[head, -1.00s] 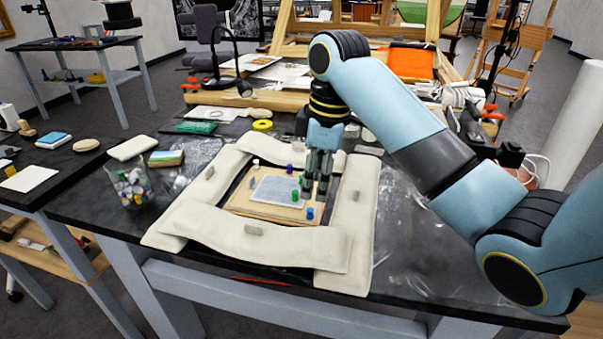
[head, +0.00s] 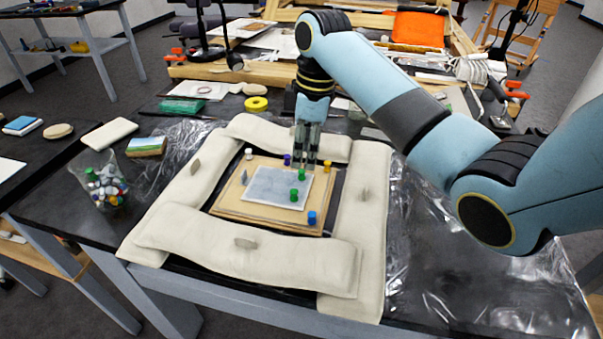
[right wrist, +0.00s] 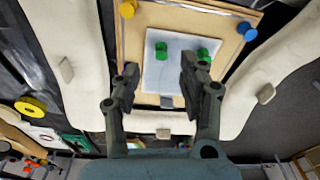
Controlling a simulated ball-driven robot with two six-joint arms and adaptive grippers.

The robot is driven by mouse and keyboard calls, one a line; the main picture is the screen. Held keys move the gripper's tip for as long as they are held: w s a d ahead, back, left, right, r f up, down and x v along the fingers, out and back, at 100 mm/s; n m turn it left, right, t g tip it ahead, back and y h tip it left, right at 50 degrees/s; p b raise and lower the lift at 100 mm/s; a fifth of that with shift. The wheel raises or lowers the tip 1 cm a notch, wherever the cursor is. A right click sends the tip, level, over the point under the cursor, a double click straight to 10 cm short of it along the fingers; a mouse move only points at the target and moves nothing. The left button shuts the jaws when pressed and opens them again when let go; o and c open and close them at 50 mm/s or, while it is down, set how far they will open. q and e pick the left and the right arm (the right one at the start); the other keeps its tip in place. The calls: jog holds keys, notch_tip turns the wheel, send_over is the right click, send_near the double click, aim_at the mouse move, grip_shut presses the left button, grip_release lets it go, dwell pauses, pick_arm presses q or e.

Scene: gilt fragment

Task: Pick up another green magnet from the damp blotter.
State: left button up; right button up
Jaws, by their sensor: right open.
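The damp blotter (head: 262,186) is a pale grey sheet on a wooden board (head: 240,208). Two green magnets stand on it in the head view, one nearer the back (head: 301,175) and one nearer the front (head: 294,195). In the right wrist view, one green magnet (right wrist: 161,50) shows beyond the gap between the fingers, and the other (right wrist: 204,54) shows close beside the right-hand fingertip. My right gripper (head: 305,166) is open and empty, pointing down over the blotter's back edge; its fingers also show in the right wrist view (right wrist: 160,68). My left gripper is out of view.
Blue (head: 312,217), yellow (head: 327,166), purple (head: 287,159) and white (head: 249,153) magnets stand around the blotter. Long cream sandbags (head: 250,262) frame the board. A clear jar (head: 106,182) of coloured pieces stands at left. Plastic film covers the table at right.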

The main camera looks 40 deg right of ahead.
aim_at(302, 171)
jog(key=f, duration=0.4)
jog(key=shift+a, duration=0.2)
jog(key=shift+f, duration=0.35)
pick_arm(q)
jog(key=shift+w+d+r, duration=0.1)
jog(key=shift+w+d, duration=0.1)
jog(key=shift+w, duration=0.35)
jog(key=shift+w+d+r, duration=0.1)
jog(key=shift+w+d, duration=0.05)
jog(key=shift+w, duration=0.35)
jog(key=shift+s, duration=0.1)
pick_arm(e)
jog(key=shift+c, duration=0.4)
jog(key=shift+c, duration=1.1)
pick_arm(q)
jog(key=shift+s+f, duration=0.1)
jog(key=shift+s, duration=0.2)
pick_arm(e)
jog(key=c, duration=0.5)
